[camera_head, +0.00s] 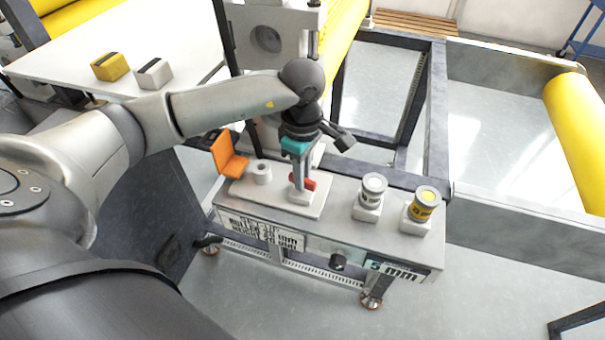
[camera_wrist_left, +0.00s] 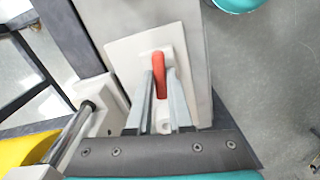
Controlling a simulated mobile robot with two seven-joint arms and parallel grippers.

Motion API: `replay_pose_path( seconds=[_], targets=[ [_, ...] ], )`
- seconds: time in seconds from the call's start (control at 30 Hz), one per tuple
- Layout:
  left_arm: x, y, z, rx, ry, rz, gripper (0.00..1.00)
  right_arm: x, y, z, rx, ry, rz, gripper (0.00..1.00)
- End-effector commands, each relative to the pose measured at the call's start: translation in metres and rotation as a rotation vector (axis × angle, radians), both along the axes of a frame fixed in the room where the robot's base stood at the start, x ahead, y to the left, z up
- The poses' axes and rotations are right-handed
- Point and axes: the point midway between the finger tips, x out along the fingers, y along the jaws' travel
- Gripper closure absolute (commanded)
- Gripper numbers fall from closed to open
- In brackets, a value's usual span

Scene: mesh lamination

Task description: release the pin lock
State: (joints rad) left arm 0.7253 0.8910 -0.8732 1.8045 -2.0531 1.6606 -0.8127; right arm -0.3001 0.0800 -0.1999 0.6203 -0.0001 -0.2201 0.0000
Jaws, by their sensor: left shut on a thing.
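The pin lock shows as a red handle (camera_head: 308,183) on a white plate (camera_head: 283,203) on top of the grey bench. In the left wrist view the red handle (camera_wrist_left: 159,72) stands upright in the picture between the fingers, on the white plate (camera_wrist_left: 122,50). My left gripper (camera_head: 302,190) points down from above at the handle. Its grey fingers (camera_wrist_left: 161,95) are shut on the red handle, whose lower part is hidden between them. My right gripper is not in view.
An orange bracket (camera_head: 228,157) and a small white cylinder (camera_head: 262,172) stand left of the handle. A white can (camera_head: 373,187) and a yellow can (camera_head: 424,203) stand on its right. Yellow rollers (camera_head: 580,135) lie beyond.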

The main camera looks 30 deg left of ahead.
Motion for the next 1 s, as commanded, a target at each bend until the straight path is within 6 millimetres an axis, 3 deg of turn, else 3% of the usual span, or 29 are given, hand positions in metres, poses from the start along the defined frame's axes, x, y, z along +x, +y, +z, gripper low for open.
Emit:
replay_pose_path(
  seconds=[0.27, 0.63, 0.67, 0.7, 0.9, 1.0],
  targets=[
    [0.0004, 0.0003, 0.0006, 0.001, -0.002, 0.185, 1.00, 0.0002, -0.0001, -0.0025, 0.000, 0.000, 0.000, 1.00],
    [0.0004, 0.0004, 0.0008, 0.001, -0.001, 0.206, 1.00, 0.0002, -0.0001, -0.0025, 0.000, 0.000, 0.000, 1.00],
    [0.0004, 0.0005, 0.0008, 0.001, -0.001, 0.206, 0.79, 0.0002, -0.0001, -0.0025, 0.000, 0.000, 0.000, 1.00],
    [0.0004, 0.0005, 0.0008, 0.000, -0.001, 0.206, 0.74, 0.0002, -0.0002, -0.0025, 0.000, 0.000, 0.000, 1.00],
    [0.0003, 0.0003, 0.0005, 0.000, -0.001, 0.204, 0.52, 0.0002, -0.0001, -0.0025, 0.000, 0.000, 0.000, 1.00],
    [0.0002, 0.0002, 0.0004, 0.000, -0.001, 0.203, 0.51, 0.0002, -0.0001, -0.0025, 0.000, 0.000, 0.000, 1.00]
  ],
)
